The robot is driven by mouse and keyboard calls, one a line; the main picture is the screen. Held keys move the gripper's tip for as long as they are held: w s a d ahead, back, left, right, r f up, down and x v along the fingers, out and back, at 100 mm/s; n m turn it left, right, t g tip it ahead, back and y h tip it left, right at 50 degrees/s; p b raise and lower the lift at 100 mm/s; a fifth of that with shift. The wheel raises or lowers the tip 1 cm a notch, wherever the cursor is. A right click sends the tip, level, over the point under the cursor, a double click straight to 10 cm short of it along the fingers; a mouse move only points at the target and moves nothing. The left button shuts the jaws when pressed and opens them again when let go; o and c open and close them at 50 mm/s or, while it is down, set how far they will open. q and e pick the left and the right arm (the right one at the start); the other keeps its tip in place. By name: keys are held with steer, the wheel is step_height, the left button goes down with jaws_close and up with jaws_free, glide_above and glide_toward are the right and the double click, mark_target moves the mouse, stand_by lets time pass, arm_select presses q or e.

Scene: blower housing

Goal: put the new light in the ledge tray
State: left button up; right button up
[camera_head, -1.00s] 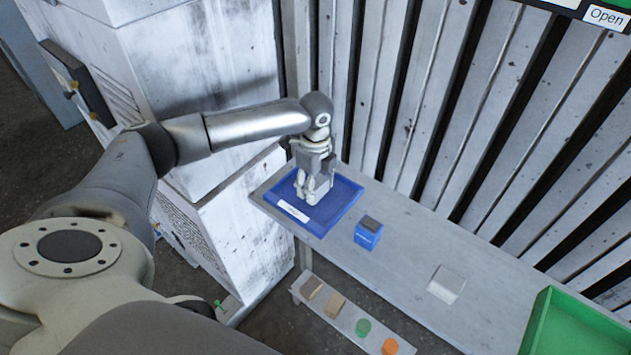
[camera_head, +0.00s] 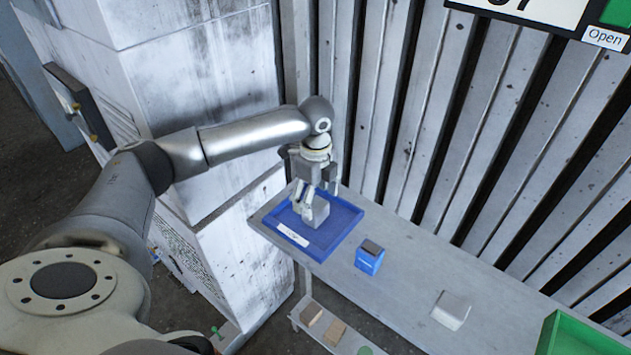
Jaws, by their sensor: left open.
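A blue tray (camera_head: 345,238) with a white label on its near side lies at the left end of the grey bench. A small grey block (camera_head: 318,213) sits in it; I cannot tell whether this is the new light. My left gripper (camera_head: 312,207) is open, pointing down right at the block. Its fingers hide part of the block, and I cannot see whether they touch it. A blue box (camera_head: 369,257) with a dark top and a pale grey block (camera_head: 451,309) stand on the bench to the right. My right gripper does not show.
A green tray (camera_head: 575,338) is cut off at the lower right. A ribbed wall stands behind the bench, a worn white cabinet (camera_head: 240,230) at left. Bench between the blocks is clear.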

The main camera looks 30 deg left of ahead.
mark_target(316, 205)
arm_select(q)
step_height(316, 205, up, 8)
steer(key=b, duration=0.1)
steer(key=shift+b, duration=0.3)
stand_by(0.4)
